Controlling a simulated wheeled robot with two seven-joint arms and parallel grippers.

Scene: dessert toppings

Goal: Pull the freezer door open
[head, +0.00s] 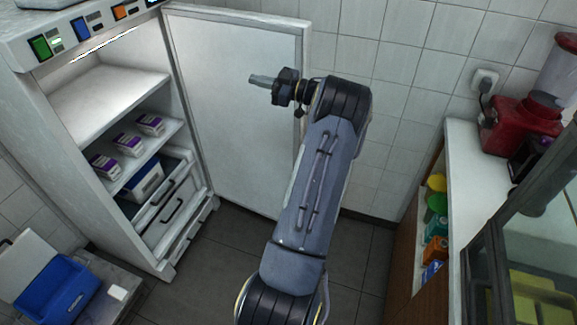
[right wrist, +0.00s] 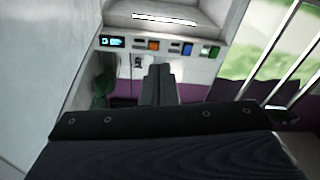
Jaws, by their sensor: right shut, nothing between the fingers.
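The white freezer door (head: 235,110) stands wide open, swung out to the right of the freezer cabinet (head: 40,100). The cabinet's inside shows fully. My right gripper (head: 252,79) is shut and empty, in front of the upper part of the door's inner face and pointing left towards the cabinet. I cannot tell how far it is from the door. In the right wrist view the closed fingers (right wrist: 160,72) point at a panel with coloured buttons (right wrist: 160,46). A pale surface at the left there may be the door. My left gripper is out of view.
White and purple boxes (head: 129,145) stand on a freezer shelf, above drawers. A blue container (head: 57,290) sits at the lower left. A counter (head: 476,170) with a red appliance (head: 520,128) is at the right. Dark floor is free below the door.

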